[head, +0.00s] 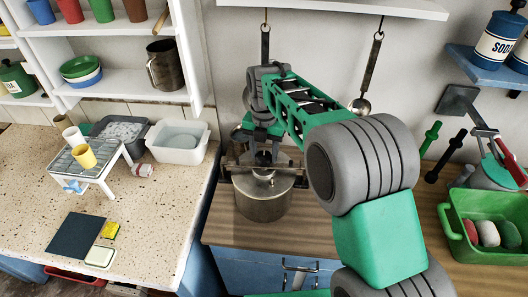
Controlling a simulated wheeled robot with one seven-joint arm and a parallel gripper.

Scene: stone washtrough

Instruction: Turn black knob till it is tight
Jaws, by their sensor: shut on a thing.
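The black knob (263,158) sits above the lid of a metal pot (264,204), at the middle of a dark bar across the pot's top. The pot stands upright on the wooden counter. My gripper (262,148) points down from above and is shut on the black knob. Its fingers are small and partly hidden by the wrist, so their exact contact is hard to see.
A wooden counter (330,238) surrounds the pot, with a green tub (488,222) at right. Ladles hang on the wall behind my arm. A speckled counter (150,215) at left holds a white rack (96,160) and a white basin (178,142).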

